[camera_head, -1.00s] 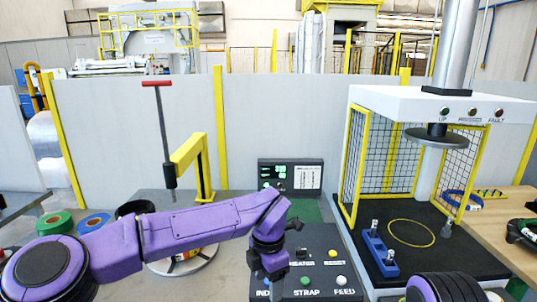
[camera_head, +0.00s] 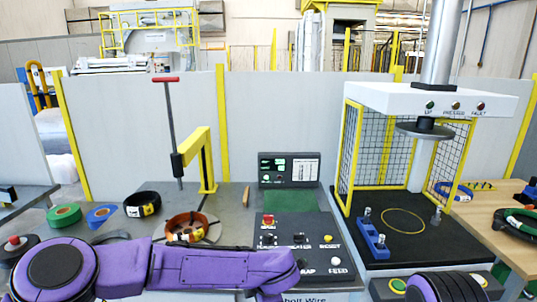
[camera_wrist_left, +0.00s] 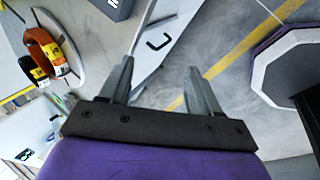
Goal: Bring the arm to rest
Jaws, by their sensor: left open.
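My left arm (camera_head: 200,268) comes in from the left along the bottom of the head view, above the front of the bench. Its gripper is hidden below the frame there. In the left wrist view my left gripper (camera_wrist_left: 158,66) has its two grey fingers apart, with nothing between them. It points toward the floor, clear of the bench items. Part of my right arm (camera_head: 446,288) shows at the bottom right; its gripper is out of view.
An orange-brown coil (camera_head: 187,228) lies on the turntable, with a black coil (camera_head: 142,204) beside it. Green (camera_head: 65,215) and blue (camera_head: 101,216) rolls lie left. A button panel (camera_head: 297,243) is at centre. A caged press (camera_head: 430,101) with a blue block (camera_head: 372,236) stands right.

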